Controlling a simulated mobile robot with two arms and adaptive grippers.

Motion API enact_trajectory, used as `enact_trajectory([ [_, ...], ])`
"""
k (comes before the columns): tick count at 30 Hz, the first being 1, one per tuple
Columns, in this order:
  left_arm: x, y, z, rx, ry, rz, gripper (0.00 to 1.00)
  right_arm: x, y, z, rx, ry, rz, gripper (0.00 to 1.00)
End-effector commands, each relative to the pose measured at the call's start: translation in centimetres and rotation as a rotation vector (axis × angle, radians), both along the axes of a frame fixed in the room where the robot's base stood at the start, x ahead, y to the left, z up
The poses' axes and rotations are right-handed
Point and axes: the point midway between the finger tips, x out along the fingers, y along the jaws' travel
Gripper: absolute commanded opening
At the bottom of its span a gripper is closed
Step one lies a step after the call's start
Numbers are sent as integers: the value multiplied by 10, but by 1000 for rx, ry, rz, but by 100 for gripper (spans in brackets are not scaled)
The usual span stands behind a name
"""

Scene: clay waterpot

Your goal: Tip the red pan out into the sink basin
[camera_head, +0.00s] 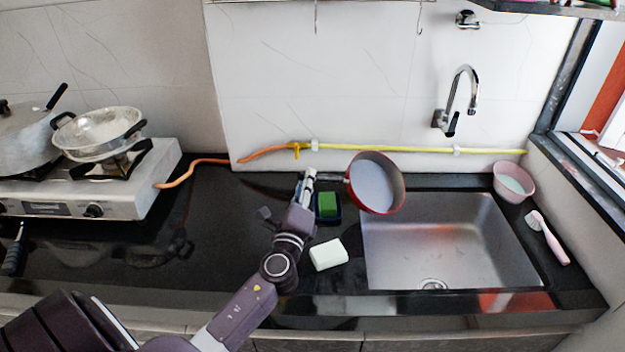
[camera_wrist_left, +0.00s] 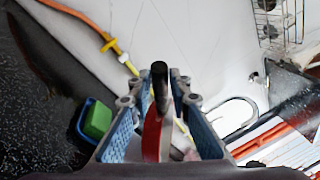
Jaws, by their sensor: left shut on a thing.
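The red pan (camera_head: 402,190) is held up at the left edge of the sink basin, tilted so that its pale grey inside faces the head camera. No separate contents can be made out in it. My left gripper (camera_head: 312,178) is shut on the pan's handle, left of the pan. In the left wrist view the dark handle (camera_wrist_left: 160,78) and a strip of red pan (camera_wrist_left: 152,138) show between the fingers. The steel sink basin (camera_head: 450,240) looks empty, with a drain near its front. My right gripper is not in view.
A green sponge (camera_head: 327,204) in a dark blue holder and a white block (camera_head: 328,254) lie left of the sink. A faucet (camera_head: 460,95) is on the wall. A pink bowl (camera_head: 514,182) and a pink brush (camera_head: 550,240) sit right. The stove (camera_head: 90,190) is left.

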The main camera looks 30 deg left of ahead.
Motion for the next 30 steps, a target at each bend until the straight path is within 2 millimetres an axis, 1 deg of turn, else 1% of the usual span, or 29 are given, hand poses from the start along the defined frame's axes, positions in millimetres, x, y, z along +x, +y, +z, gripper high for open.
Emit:
enact_trajectory([
  [2, 1, 4, 0, -26, 1, 1, 0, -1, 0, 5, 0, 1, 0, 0],
  [12, 5, 26, -23, -192, 29, 0, 0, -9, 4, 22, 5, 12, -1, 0],
  [16, 5, 29, -28, -221, 34, 1, 0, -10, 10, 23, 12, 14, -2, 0],
  [20, 5, 25, -26, -213, 31, 0, 0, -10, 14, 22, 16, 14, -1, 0],
  [23, 6, 27, -25, -214, 34, 0, 0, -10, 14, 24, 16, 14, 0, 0],
  [26, 6, 30, -29, -251, 42, 0, 0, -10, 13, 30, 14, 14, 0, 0],
  [30, 7, 38, -42, -329, 56, 1, 0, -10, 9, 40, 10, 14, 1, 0],
])
